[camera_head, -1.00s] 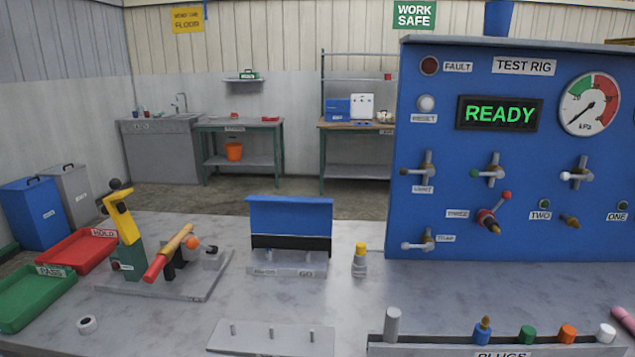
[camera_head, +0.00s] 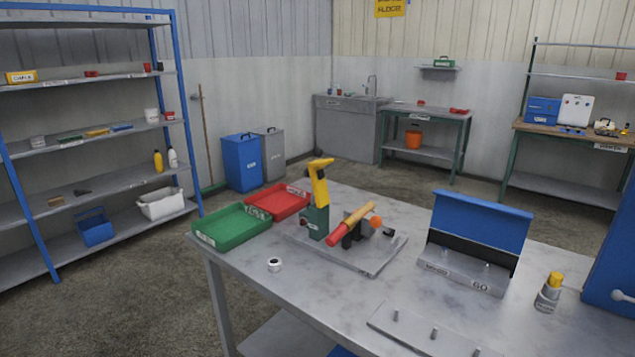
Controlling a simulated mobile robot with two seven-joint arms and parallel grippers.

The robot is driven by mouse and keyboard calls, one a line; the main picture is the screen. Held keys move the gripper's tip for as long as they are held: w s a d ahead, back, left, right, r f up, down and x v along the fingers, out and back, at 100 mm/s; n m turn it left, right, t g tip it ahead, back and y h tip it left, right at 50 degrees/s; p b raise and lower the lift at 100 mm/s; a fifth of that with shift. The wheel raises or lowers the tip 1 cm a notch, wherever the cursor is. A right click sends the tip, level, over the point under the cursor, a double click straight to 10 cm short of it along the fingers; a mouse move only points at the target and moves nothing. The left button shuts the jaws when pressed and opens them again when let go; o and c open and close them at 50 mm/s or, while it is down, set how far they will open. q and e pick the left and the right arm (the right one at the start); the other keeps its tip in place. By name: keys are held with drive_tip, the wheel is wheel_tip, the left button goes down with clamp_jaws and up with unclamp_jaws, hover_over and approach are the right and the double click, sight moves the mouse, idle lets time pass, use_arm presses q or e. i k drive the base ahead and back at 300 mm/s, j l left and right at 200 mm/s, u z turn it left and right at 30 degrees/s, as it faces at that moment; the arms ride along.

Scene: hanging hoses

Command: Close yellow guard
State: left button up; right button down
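A yellow guard (camera_head: 320,182) stands raised on a green block (camera_head: 315,221) at the left of a grey fixture plate (camera_head: 370,257) on the bench. It points up, with a short bent top. Beside it a yellow rod with a red end (camera_head: 346,229) lies tilted across a dark support, with an orange ball (camera_head: 375,222) near it. The raised guard is apart from the rod. Neither of my grippers shows in the view.
A green tray (camera_head: 232,228) and a red tray (camera_head: 279,201) sit left of the fixture at the bench edge. A white ring (camera_head: 274,265) lies in front. A blue-lidded gauge box (camera_head: 480,222) and a yellow-capped bottle (camera_head: 549,293) stand to the right. Shelving (camera_head: 90,142) is at the far left.

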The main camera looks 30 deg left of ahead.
sight(315, 172)
drive_tip(key=j+z, duration=0.15)
drive_tip(key=j, duration=0.65)
drive_tip(key=j+z, duration=0.1)
drive_tip(key=j, duration=0.7)
drive_tip(key=j+z, duration=0.15)
drive_tip(key=j, duration=0.65)
drive_tip(key=j+z, duration=0.1)
drive_tip(key=j, duration=0.7)
drive_tip(key=k+j+z, duration=0.15)
drive_tip(key=j, duration=0.6)
